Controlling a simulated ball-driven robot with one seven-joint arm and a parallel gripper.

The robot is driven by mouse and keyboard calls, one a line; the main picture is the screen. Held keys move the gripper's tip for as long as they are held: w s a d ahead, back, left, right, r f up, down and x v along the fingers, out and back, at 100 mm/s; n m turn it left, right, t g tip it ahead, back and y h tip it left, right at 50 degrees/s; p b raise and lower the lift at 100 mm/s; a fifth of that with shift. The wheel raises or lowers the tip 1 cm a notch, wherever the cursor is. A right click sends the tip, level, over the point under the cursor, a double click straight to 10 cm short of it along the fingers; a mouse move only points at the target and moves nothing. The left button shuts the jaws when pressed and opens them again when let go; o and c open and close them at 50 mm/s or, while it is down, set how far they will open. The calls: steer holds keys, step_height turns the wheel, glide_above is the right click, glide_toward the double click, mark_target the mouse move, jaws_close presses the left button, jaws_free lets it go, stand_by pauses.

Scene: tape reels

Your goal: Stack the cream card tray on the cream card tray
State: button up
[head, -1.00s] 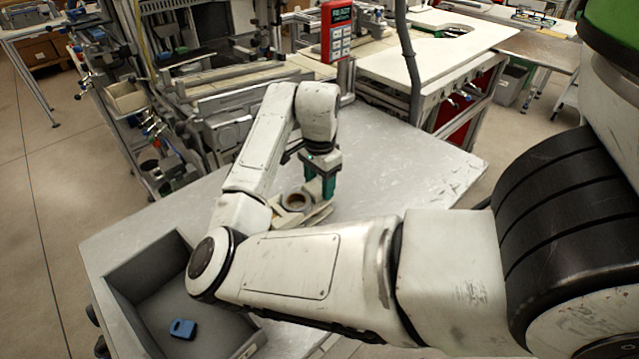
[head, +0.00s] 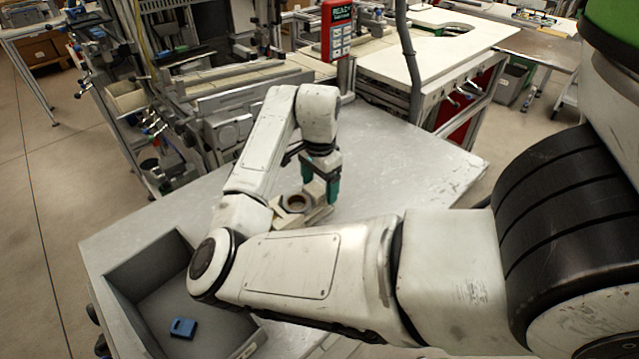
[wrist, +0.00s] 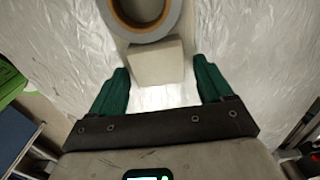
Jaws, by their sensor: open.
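A cream card tray (wrist: 157,62) shows in the wrist view as a pale block between and just beyond my fingertips. A grey-rimmed tape reel (wrist: 145,12) with a brown inner ring sits at its far end. In the head view, cream pieces (head: 316,215) lie on the bench around the reel (head: 296,203), partly hidden by my arm. I cannot tell there where one tray ends and another begins. My gripper (head: 321,196) is open, low over the bench, its green fingers on either side of the cream block. In the wrist view, my gripper (wrist: 165,82) shows gaps beside the block.
The grey bench top (head: 390,170) is clear to the right. A grey open bin (head: 135,308) at the front left holds a blue object (head: 184,327). A red panel (head: 337,32) on a post stands at the back edge, near machinery.

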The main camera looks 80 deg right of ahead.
step_height(320, 180, up, 12)
steer(key=shift+p, duration=0.3)
steer(key=shift+r, duration=0.2)
stand_by(0.5)
